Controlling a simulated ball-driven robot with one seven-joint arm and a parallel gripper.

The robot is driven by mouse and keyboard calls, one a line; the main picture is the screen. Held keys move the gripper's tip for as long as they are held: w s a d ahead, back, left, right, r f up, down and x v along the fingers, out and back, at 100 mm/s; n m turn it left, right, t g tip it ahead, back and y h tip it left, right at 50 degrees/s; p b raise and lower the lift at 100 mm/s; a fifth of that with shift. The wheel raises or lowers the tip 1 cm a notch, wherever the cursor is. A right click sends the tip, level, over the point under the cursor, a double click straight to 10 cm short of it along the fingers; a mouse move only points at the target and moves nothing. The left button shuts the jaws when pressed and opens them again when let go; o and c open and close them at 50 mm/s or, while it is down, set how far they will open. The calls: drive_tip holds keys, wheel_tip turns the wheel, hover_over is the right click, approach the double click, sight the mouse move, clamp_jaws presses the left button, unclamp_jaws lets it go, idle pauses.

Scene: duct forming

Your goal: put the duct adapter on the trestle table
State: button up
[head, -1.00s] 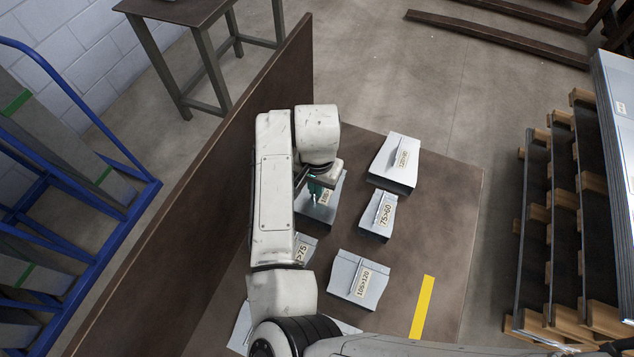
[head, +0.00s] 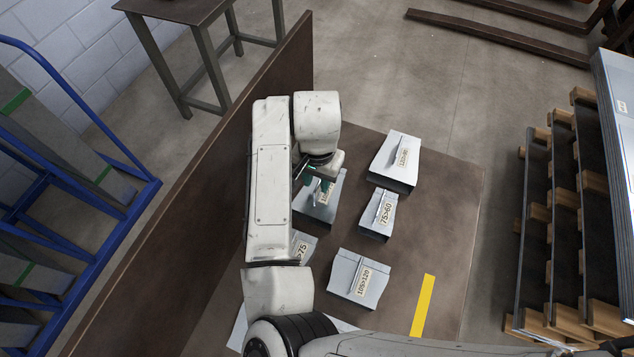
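Several grey sheet-metal duct adapters with labelled upright tabs lie on a brown surface. One adapter (head: 309,209) is under my gripper (head: 315,180), its label partly hidden. The others are one at the upper right (head: 394,166), the 75>60 one (head: 377,217), the 105>120 one (head: 357,281) and one ending in 75 (head: 304,243), partly behind my arm. My gripper's teal fingers look apart, near that first adapter's tab; contact cannot be told. A dark-topped table with grey legs (head: 180,9), probably the trestle table, stands at the upper left.
A tall brown panel (head: 200,190) stands along the left of the work surface, between it and the dark-topped table. A blue cart frame (head: 75,260) is at the far left. Sheet stacks with wooden blocks (head: 563,230) stand at the right. A yellow strip (head: 422,306) marks the surface.

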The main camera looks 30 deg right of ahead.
wheel_tip(320, 180, up, 10)
drive_tip(key=b, duration=0.1)
drive_tip(key=shift+f, duration=0.15)
